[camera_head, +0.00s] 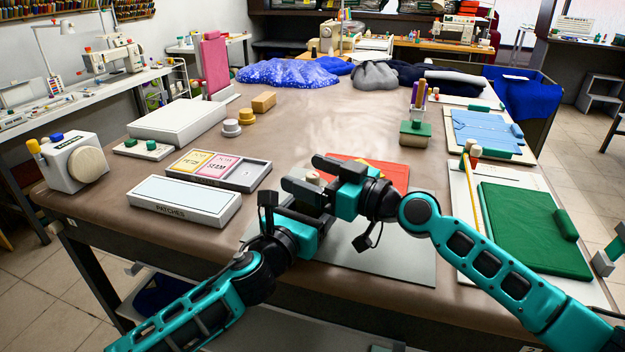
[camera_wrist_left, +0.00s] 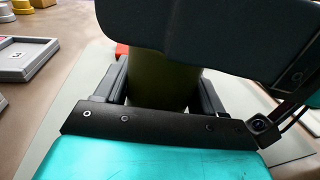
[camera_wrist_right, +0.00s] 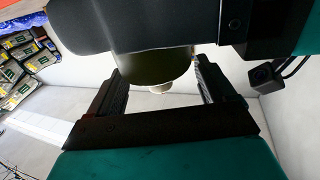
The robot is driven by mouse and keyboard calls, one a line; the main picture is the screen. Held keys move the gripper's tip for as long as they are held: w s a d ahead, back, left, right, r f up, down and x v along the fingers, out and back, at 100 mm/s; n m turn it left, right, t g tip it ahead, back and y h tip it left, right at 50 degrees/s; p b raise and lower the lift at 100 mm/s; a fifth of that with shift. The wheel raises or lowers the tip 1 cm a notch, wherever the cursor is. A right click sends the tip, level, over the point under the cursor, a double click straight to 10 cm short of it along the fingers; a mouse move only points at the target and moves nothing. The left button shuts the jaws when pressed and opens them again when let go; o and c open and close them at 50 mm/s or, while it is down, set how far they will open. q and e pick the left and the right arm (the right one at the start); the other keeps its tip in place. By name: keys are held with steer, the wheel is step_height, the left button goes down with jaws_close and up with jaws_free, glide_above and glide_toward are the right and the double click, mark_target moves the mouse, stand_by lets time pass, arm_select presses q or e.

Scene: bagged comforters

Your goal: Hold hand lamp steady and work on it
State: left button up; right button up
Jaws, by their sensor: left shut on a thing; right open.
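The hand lamp is mostly hidden by my grippers in the head view; a small pale round end (camera_head: 313,178) shows between them. In the left wrist view its olive cylindrical body (camera_wrist_left: 160,82) stands between the fingers of my left gripper (camera_wrist_left: 160,90), which is shut on it. My left gripper (camera_head: 297,202) is low over the grey mat. My right gripper (camera_head: 310,173) is open, its fingers to either side of the lamp's end. In the right wrist view the dark olive body (camera_wrist_right: 155,66) and a small whitish tip (camera_wrist_right: 160,88) show between the open fingers (camera_wrist_right: 160,88).
The grey mat (camera_head: 395,262) and a red-orange sheet (camera_head: 392,174) lie around the grippers. A patches box (camera_head: 185,200) and a sorting tray (camera_head: 245,172) are at left.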

mark_target(318, 178)
steer(key=shift+d, duration=0.1)
steer(key=shift+v, duration=2.95)
